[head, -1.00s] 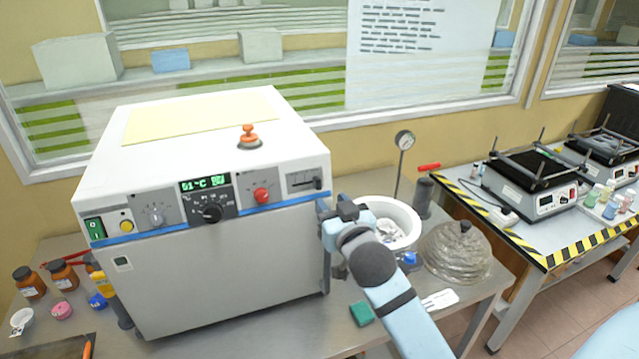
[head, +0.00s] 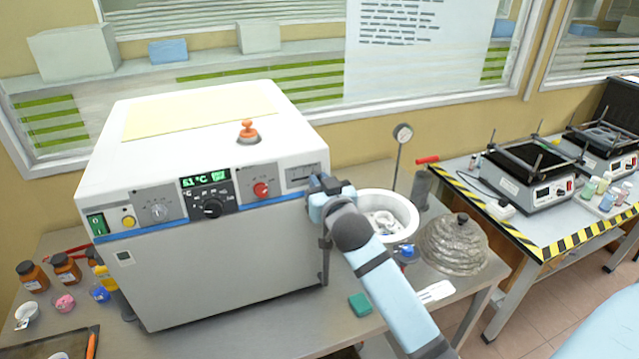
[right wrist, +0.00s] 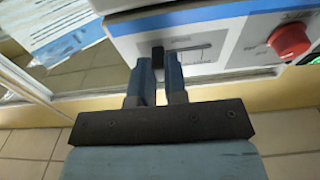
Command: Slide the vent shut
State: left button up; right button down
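The vent is a small slotted plate (head: 303,172) at the right end of the control panel on the white oven (head: 225,265). In the right wrist view, which is turned over, its black slider knob (right wrist: 157,54) sits at the left end of the slot. My right gripper (head: 318,188) is up against the panel at the vent and hides part of it. In the right wrist view its fingertips (right wrist: 158,62) stand a narrow gap apart, one on each side of the knob. I cannot tell whether they press on it. My left gripper is out of view.
A red knob (head: 261,190) is beside the vent. A white bowl (head: 405,212), a gauge on a stand (head: 402,134) and a lumpy grey dome (head: 455,245) stand right of the oven. A green block (head: 360,305) lies on the table below my arm. Bottles (head: 33,275) stand at left.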

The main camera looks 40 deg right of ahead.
aim_at(293, 180)
jog(key=a, duration=0.2)
jog(key=w+a, duration=0.1)
jog(key=a, duration=0.1)
jog(key=shift+w+a, duration=0.1)
jog(key=shift+a, duration=0.3)
jog(key=shift+d, duration=0.1)
jog(key=c, duration=1.2)
grip_release()
jog(key=shift+o, duration=0.3)
jog(key=shift+a, duration=0.25)
jog(key=shift+d, duration=0.15)
